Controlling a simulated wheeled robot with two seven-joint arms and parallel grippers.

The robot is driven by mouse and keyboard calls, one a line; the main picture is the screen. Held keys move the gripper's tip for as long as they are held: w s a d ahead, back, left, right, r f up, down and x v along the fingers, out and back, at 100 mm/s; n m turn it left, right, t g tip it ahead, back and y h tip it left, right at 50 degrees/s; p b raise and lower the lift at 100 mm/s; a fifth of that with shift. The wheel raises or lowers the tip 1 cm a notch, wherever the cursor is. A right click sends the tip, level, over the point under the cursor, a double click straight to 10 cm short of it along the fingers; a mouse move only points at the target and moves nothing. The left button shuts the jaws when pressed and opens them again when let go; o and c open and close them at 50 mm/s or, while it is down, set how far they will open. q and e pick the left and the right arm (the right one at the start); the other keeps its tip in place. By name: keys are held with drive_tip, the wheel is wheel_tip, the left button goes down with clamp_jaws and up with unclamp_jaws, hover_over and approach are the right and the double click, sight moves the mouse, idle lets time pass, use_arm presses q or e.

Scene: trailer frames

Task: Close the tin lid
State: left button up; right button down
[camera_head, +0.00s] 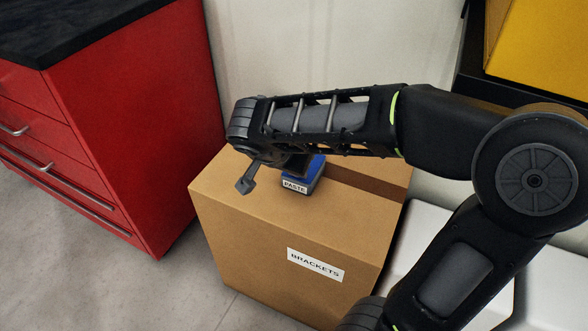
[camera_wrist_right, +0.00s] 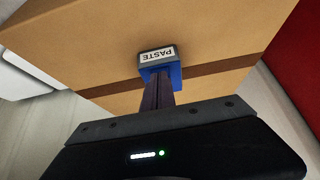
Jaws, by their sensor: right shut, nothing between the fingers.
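A small tin (camera_head: 296,187) with a white PASTE label and blue on its upper part stands on top of a cardboard box (camera_head: 241,232). My right arm comes in from the right, and the dark end of its gripper covers part of the tin in the head view. In the right wrist view, the tin (camera_wrist_right: 157,58) shows its label upside down. There, the shut, empty fingers of my right gripper (camera_wrist_right: 160,76) overlap its blue part (camera_wrist_right: 173,71). I cannot tell if they touch it or how far the lid is closed. My left gripper is not in view.
The box carries a BRACKETS label (camera_head: 315,264) and a brown strip (camera_head: 368,181) across its top. A red drawer cabinet (camera_head: 150,120) stands to the left. A yellow object (camera_head: 540,55) is at the upper right. Free box top lies left of the tin.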

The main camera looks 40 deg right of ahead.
use_arm(q)
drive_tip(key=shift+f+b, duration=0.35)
drive_tip(key=shift+b, duration=0.05)
use_arm(e)
drive_tip(key=shift+w+d+f, duration=0.1)
drive_tip(key=shift+w+d, duration=0.25)
drive_tip(key=shift+d, duration=0.35)
